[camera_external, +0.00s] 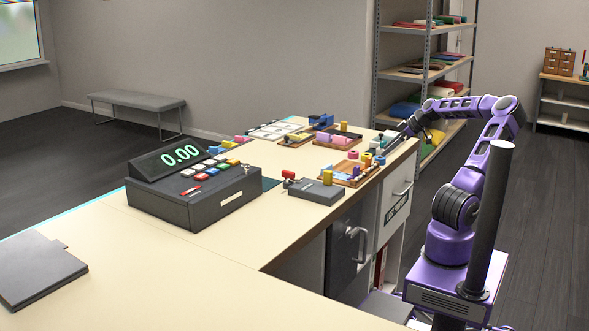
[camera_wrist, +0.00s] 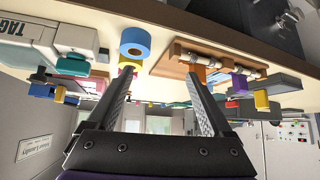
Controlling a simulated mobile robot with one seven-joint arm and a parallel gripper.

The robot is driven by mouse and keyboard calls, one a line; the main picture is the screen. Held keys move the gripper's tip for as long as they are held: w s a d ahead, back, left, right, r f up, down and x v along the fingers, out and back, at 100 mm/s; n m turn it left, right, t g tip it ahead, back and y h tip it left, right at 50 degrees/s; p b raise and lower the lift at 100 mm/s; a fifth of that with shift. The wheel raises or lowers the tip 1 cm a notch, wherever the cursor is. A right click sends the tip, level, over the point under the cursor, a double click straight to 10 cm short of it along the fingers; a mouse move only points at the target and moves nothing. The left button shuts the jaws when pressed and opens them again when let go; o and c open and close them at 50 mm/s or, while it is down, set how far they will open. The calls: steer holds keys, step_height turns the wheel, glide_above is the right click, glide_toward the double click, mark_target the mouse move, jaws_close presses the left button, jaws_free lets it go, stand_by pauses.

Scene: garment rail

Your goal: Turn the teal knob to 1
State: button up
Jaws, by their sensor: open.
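In the wrist view, which looks upside down, a teal part (camera_wrist: 72,66) shows beside a pale device marked "TAG" (camera_wrist: 30,42), left of my fingers. My gripper (camera_external: 388,150) is at the counter's right edge, close to the teal piece. It also shows in the wrist view (camera_wrist: 158,78), with its two fingers wide apart and nothing between them. No dial marks or number 1 can be read.
A blue roll (camera_wrist: 134,40) and a wooden board (camera_wrist: 178,54) with coloured parts are near my fingers. A dark register (camera_external: 195,195) reading 0.00 and a grey box (camera_external: 316,190) stand on the counter. The front counter is mostly clear, except for a grey folder (camera_external: 35,270).

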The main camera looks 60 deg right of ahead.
mark_target(385, 142)
steer(key=s+d+r+m+t+h+b, duration=0.25)
steer(key=s+d+r+t, duration=0.25)
steer(key=s+d, duration=0.6)
steer(key=shift+m, duration=0.25)
steer(key=x, duration=1.7)
steer(key=shift+w+r, duration=0.2)
steer(key=shift+w, duration=0.15)
steer(key=shift+a, duration=0.1)
jaws_close()
